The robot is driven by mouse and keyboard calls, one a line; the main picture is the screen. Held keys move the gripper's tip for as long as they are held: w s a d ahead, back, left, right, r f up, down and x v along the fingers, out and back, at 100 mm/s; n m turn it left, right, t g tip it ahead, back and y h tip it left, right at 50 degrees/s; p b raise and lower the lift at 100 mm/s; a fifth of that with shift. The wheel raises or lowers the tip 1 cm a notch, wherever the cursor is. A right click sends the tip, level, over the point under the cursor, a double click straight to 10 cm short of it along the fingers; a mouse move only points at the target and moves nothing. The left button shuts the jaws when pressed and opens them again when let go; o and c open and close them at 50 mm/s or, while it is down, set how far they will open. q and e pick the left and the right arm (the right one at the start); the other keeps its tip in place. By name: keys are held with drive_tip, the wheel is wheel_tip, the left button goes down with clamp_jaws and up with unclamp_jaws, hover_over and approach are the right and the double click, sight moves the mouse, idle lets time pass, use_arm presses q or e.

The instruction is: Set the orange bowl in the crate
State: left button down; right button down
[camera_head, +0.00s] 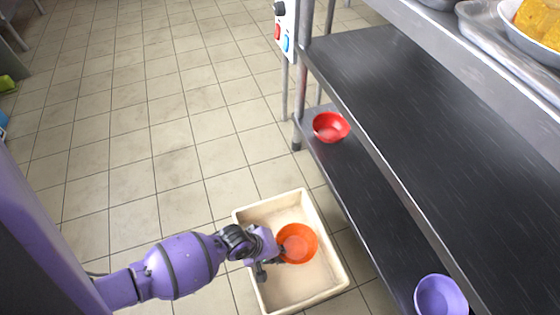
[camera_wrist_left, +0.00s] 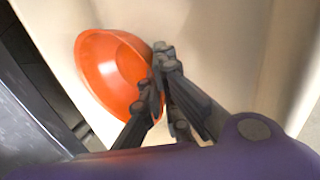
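The orange bowl (camera_head: 299,242) is inside the walls of the cream crate (camera_head: 326,219), near its right side. I cannot tell whether the bowl touches the crate floor. My left gripper (camera_head: 281,250) reaches into the crate from the left, at the bowl's left edge. In the left wrist view, the fingers (camera_wrist_left: 157,78) are close together at the rim of the orange bowl (camera_wrist_left: 112,72) and look shut on it. The bowl's open side shows, and the fingers hide part of its rim. My right gripper is not in view.
A dark metal shelf unit (camera_head: 420,110) stands right of the crate. A red bowl (camera_head: 331,126) and a purple bowl (camera_head: 440,296) sit on its lower shelf. The crate stands on the tiled floor (camera_head: 150,130), which is clear beyond it.

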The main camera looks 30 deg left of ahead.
use_arm(q)
wheel_tip(320, 180, down, 2)
drive_tip(key=shift+s+f+b, duration=0.1)
drive_tip(key=shift+s+b, duration=0.05)
drive_tip(key=shift+b, duration=0.2)
drive_tip(key=shift+f, duration=0.15)
drive_tip(key=c, duration=2)
unclamp_jaws()
